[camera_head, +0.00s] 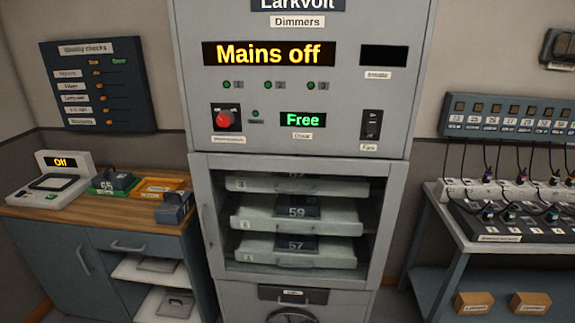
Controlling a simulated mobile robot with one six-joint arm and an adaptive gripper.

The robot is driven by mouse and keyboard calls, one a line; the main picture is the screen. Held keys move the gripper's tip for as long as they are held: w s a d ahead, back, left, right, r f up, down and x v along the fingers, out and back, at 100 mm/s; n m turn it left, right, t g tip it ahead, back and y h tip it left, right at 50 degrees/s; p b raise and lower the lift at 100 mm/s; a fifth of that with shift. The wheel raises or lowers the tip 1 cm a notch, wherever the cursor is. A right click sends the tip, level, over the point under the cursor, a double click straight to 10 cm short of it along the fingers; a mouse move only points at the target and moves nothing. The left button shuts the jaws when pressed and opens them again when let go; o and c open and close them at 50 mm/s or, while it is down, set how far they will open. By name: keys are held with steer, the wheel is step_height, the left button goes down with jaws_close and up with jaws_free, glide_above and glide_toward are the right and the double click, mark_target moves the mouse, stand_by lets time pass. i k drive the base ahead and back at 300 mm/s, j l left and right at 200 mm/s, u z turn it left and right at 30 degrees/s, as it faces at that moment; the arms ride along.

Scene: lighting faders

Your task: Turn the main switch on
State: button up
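The main switch looks to be the red rotary knob (224,121) on a dark square plate, at the left of the grey dimmer cabinet's front panel (300,140). A small label sits below it, too small to read. The amber display (268,54) above reads "Mains off". My gripper is not in view.
A green display (302,120) reads "Free", with a dark fan switch (371,125) to its right. Below, a glazed door (203,215) covers shelves of modules. A wooden-topped bench (50,210) stands left, a table with cables (455,235) right.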

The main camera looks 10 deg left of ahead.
mark_target(225, 119)
steer(key=i+j+z, duration=0.2)
steer(key=j, duration=0.75)
steer(key=k+j+z, duration=0.15)
steer(key=j, duration=0.75)
steer(key=j+z, duration=0.2)
steer(key=j, duration=0.8)
steer(key=k+j+z, duration=0.15)
steer(key=j, duration=0.75)
steer(key=i+j, duration=0.05)
